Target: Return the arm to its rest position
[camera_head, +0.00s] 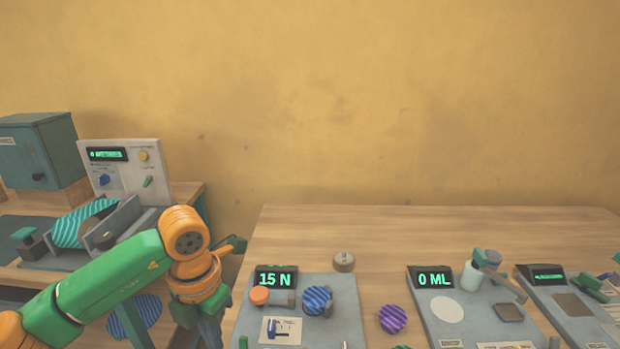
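My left arm comes in from the left, green with orange joints. It bends over at an orange elbow-like joint, and its wrist points down in front of the left end of the right-hand table. My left gripper (207,328) is at the bottom edge, partly cut off, left of the station with the "15 N" display (275,279). Its fingertips do not show clearly, so I cannot tell whether it is open or holds anything. My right arm and gripper are not in view. A blue striped disc (317,300) sits on the "15 N" station.
A purple striped disc (393,319) lies on the wooden table (440,225). The "0 ML" station (470,325) and another display station (570,300) stand to the right. A panelled machine (125,165) and a teal box (38,150) are at left. The table's back strip is mostly clear.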

